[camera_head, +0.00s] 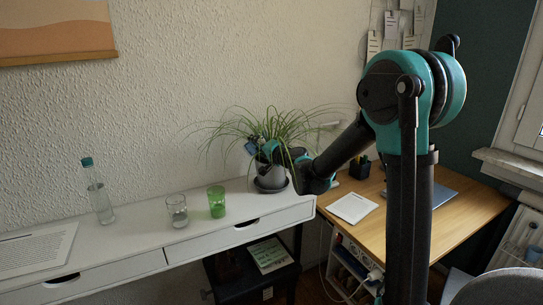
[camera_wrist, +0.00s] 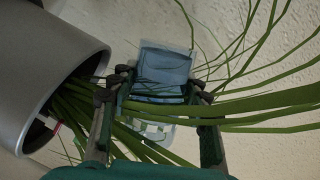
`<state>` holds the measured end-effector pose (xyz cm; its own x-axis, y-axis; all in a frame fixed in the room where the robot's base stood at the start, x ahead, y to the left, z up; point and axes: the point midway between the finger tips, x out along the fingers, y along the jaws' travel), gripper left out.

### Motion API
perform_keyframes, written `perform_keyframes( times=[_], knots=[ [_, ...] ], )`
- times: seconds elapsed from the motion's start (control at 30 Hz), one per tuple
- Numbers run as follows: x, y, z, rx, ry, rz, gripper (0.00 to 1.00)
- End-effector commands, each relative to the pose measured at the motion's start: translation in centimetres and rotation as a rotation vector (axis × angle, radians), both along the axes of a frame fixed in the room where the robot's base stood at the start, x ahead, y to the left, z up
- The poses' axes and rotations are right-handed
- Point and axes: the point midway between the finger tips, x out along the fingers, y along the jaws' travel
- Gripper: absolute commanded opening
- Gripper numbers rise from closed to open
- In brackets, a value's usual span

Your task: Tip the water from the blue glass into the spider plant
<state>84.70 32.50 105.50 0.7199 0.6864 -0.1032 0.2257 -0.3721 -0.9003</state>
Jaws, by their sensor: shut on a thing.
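The spider plant (camera_head: 285,125) stands in a grey pot (camera_head: 270,180) at the right end of the white sideboard. My gripper (camera_head: 272,151) is among its leaves, above the pot. In the wrist view my gripper (camera_wrist: 160,88) is shut on the blue glass (camera_wrist: 165,66), with a finger on each side. The glass is strongly tilted relative to the pot, which shows at the left (camera_wrist: 40,60). In the head view the glass (camera_head: 251,147) is a small dark blue shape left of my gripper. Leaves cross in front of it. I cannot tell whether water is in it.
A clear glass (camera_head: 177,212), a green glass (camera_head: 216,203) and a bottle with a teal cap (camera_head: 98,195) stand on the sideboard (camera_head: 135,240). A wooden desk (camera_head: 400,238) with a white pad (camera_head: 353,208) and a dark pen cup (camera_head: 360,167) is at the right.

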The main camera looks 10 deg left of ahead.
Motion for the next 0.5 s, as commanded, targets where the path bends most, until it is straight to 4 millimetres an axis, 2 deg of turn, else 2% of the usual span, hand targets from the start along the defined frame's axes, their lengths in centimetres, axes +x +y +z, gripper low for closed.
perform_keyframes(
  times=[0.5],
  knots=[
    [0.05, -0.02, -0.19, 0.056, 0.042, 0.0, 0.11]
  ],
)
